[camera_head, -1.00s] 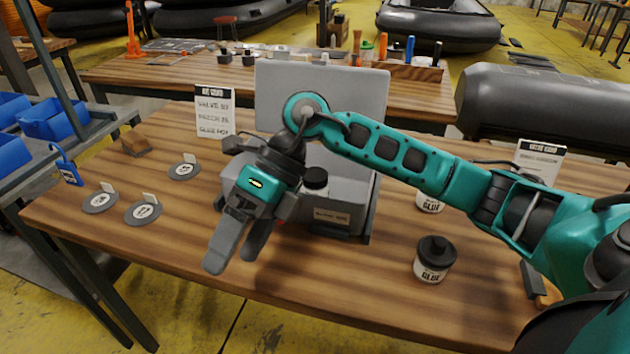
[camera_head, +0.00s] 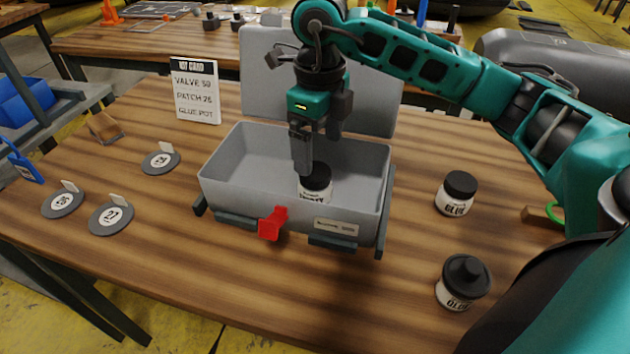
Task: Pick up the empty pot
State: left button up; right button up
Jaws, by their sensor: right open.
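A small white pot (camera_head: 315,194) with a black lid stands inside the open grey case (camera_head: 232,192). Its label is too small to read surely. My right gripper (camera_head: 303,168) points down over the case, with its fingers seen nearly edge-on at the pot's far left side. The gripper is open, and I cannot tell whether a finger touches the pot. Two other black-lidded pots marked GLUE, one farther back (camera_head: 456,194) and one nearer (camera_head: 463,284), stand on the table right of the case. My left gripper is not in view.
The case's raised lid (camera_head: 265,80) stands behind it, and a red latch (camera_head: 271,223) is on its front. A kit card (camera_head: 195,90) stands at the back left. Several grey patch discs (camera_head: 111,216) lie on the left of the wooden table (camera_head: 200,290).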

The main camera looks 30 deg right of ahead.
aim_at(319, 170)
notch_tip(319, 170, down, 4)
jog(key=shift+f, duration=0.1)
jog(key=f, duration=0.3)
jog(key=f+b, duration=0.1)
jog(key=f, duration=0.1)
jog(key=shift+s+a+f, duration=0.1)
jog(key=shift+s+a, duration=0.15)
jog(key=c, duration=1)
